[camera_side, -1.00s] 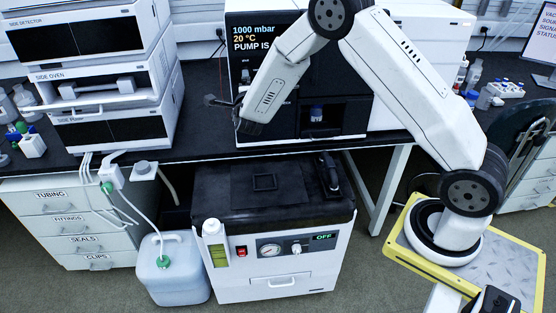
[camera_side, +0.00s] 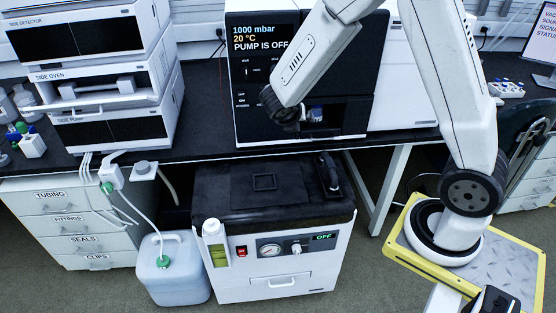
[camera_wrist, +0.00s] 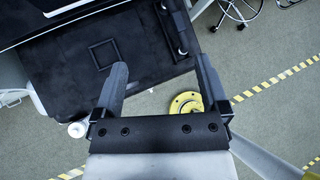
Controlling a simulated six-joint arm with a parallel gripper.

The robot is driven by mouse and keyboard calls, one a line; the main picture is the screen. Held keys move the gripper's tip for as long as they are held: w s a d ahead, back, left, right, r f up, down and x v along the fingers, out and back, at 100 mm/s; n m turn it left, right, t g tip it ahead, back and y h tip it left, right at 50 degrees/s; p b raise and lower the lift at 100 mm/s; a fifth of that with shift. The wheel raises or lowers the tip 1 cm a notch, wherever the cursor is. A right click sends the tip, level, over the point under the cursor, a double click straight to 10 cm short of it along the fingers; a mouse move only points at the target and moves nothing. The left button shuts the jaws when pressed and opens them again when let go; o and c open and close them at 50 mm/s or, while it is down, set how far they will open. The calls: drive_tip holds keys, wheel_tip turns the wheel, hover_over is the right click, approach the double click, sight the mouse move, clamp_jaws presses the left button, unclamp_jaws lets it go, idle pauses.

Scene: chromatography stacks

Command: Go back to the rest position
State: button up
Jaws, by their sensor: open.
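My gripper (camera_wrist: 160,66) shows in the wrist view with its two fingers spread apart and nothing between the tips. Below the fingers lie the black top (camera_wrist: 75,60) of the pump cabinet and grey floor. In the side view my arm comes in from the right, and its dark wrist end (camera_side: 279,106) is in front of the black instrument. The gripper fingers cannot be made out there. The pump cabinet (camera_side: 275,282) stands below on the floor, lid shut, its small display reading OFF.
The black instrument (camera_side: 250,135) with a screen reading "PUMP IS OFF" stands on the bench close to my wrist. A white instrument stack (camera_side: 105,75) is on the left. A pale canister (camera_side: 172,280) with tubes stands on the floor. A yellow round object (camera_wrist: 186,103) shows below my right finger.

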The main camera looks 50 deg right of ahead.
drive_tip(key=s+a+m+y, duration=0.4)
drive_tip(key=s+a+m, duration=0.2)
drive_tip(key=m, duration=0.6)
drive_tip(key=s+a+m+y, duration=0.5)
drive_tip(key=s+a+m, duration=0.1)
drive_tip(key=m, duration=0.6)
drive_tip(key=shift+s+a+m, duration=0.25)
drive_tip(key=shift+m, duration=0.15)
